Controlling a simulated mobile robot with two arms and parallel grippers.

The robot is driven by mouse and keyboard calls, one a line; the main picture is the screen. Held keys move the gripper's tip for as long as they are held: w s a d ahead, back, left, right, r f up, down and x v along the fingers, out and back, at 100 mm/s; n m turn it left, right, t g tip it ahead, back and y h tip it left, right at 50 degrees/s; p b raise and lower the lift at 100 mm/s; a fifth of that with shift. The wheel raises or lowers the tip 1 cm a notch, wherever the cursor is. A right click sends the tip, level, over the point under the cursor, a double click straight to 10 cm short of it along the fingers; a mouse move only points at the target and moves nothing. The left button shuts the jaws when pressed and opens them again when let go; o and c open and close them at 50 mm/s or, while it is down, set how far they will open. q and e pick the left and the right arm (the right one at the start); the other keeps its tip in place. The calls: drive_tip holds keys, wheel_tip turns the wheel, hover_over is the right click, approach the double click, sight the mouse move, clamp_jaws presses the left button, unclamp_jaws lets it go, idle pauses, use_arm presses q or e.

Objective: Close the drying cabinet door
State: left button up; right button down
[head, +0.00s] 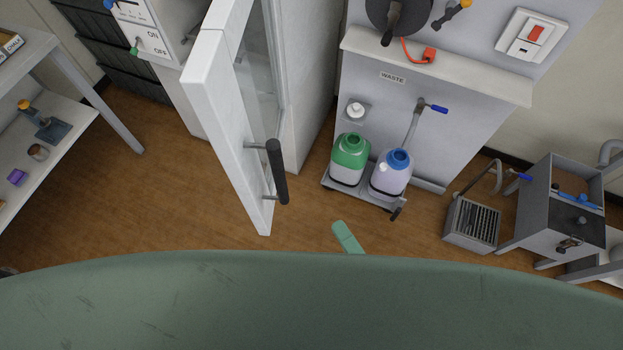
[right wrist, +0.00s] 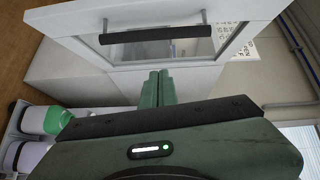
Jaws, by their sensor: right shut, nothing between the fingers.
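The drying cabinet door (head: 220,110) is a white framed door with a glass pane. It stands open in the head view, swung out from the white cabinet (head: 310,75). Its dark bar handle (head: 277,172) is on the side facing right. In the right wrist view the door (right wrist: 240,28), its glass and its handle (right wrist: 155,34) lie ahead of the fingers. My right gripper (head: 347,237) shows as a small green piece to the right of the door. In the right wrist view its fingers (right wrist: 156,86) are together and empty, apart from the handle. My left gripper is out of view.
Green-topped (head: 350,158) and blue-topped (head: 391,174) containers stand on a low trolley (head: 352,193) under the waste counter (head: 440,75). A grey metal stand (head: 550,205) is at right, a shelf unit (head: 60,135) at left. Open wooden floor (head: 170,185) lies left of the door.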

drive_tip(key=w+a+r+m+p, duration=0.1)
drive_tip(key=w+a+r+p, duration=0.2)
drive_tip(key=w+a, duration=0.6)
drive_tip(key=shift+r+t+p, duration=0.2)
drive_tip(key=shift+t+p, duration=0.1)
drive_tip(key=shift+p, duration=0.5)
drive_tip(key=shift+w, duration=0.1)
